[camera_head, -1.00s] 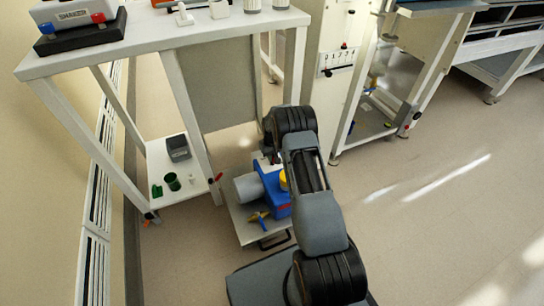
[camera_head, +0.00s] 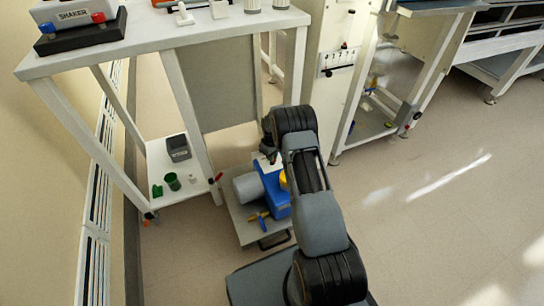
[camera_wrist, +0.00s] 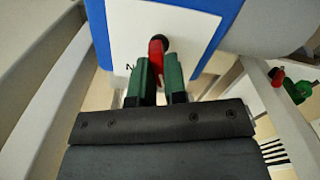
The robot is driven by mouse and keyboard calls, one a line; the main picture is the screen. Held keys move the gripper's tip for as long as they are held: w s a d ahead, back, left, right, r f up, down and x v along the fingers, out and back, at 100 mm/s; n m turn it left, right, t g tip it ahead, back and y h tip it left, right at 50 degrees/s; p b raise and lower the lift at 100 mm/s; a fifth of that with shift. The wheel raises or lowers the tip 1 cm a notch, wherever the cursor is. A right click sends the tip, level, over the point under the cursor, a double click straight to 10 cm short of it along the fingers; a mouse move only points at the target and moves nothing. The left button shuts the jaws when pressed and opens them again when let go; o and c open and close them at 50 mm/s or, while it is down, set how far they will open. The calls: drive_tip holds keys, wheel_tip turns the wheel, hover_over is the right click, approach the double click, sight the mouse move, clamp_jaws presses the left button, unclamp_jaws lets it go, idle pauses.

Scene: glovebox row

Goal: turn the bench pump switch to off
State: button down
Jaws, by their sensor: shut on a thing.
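The bench pump (camera_head: 275,192) is a blue box with a grey cylindrical motor, on a low grey platform beside the tall bench. In the wrist view its blue casing (camera_wrist: 222,38) frames a white panel (camera_wrist: 125,30). A red switch lever (camera_wrist: 156,55) with a dark round pivot stands out from that panel, with a partly visible mark to its left. My gripper (camera_wrist: 158,72) has its green fingers on either side of the red lever and is shut on it. In the head view my gripper (camera_head: 268,157) is at the pump's far end, and my arm hides the switch.
Open floor (camera_head: 440,220) lies to the right.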

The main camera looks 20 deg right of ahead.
drive_tip(key=shift+n, duration=0.8)
drive_tip(key=c, duration=1.2)
unclamp_jaws()
drive_tip(key=shift+o, duration=0.2)
wheel_tip(320, 180, up, 14)
drive_tip(key=p, duration=0.4)
drive_tip(key=shift+p, duration=0.3)
